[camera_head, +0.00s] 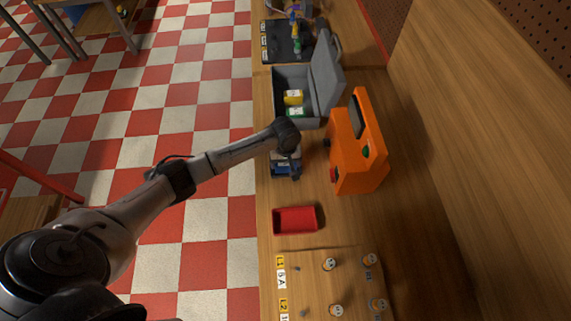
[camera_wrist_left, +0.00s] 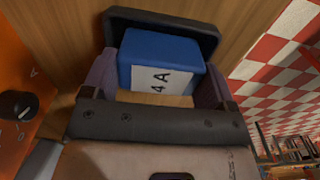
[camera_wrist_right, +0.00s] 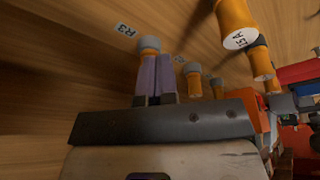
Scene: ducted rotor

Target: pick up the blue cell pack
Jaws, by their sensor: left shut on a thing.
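The blue cell pack (camera_wrist_left: 160,60), with a white label reading "4 A", sits between the two fingers of my left gripper (camera_wrist_left: 155,88) in the left wrist view. The fingers are shut on its two sides. A dark tray (camera_wrist_left: 165,18) shows around and behind the pack; I cannot tell whether the pack touches it. In the head view my left gripper (camera_head: 285,160) is over the bench between the grey case and the red bin, and the arm hides most of the pack. My right gripper (camera_wrist_right: 156,66) is shut, its fingertips close to a grey-capped orange cylinder (camera_wrist_right: 148,46).
An orange machine (camera_head: 358,150) stands right of my left gripper. An open grey case (camera_head: 325,75) with yellow and green packs lies beyond it. A red bin (camera_head: 296,220) is nearer. Several capped cylinders (camera_head: 329,264) stand on a labelled board in front.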

